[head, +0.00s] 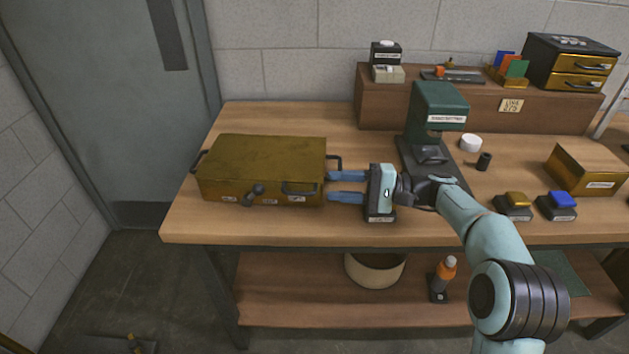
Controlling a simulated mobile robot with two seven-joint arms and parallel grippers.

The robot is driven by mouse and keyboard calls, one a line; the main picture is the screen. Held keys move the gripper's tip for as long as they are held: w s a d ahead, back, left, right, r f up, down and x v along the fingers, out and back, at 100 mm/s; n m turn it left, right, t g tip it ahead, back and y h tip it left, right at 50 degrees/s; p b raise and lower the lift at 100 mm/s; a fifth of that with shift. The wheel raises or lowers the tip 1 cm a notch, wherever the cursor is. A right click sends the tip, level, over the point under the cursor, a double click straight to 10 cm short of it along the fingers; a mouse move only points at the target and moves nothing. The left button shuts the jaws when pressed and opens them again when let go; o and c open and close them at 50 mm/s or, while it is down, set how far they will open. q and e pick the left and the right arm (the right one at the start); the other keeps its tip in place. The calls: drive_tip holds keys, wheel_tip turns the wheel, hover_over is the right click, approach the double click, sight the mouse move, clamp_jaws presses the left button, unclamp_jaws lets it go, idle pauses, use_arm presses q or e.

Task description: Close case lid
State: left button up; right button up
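The brass-coloured case (262,160) sits on the left part of the wooden workbench. Its lid (265,148) lies flat over the body and looks down. A dark latch or knob (254,192) and a dark handle (300,190) show on its front, with side handles at both ends. My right gripper (329,187) is at the case's right end, its two blue fingers pointing left and spread apart with nothing between them. The fingertips are at or very near the case's right side; I cannot tell whether they touch. My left gripper is not in view.
A green-and-black press-like device (438,105) stands behind my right gripper on the workbench (200,221). A brass box (590,167) and yellow (517,199) and blue (563,199) buttons are at the right. A raised shelf (385,114) runs along the back.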

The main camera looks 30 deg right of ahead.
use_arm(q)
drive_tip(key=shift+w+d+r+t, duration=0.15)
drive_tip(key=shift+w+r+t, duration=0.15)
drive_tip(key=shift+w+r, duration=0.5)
use_arm(e)
drive_tip(key=v, duration=0.4)
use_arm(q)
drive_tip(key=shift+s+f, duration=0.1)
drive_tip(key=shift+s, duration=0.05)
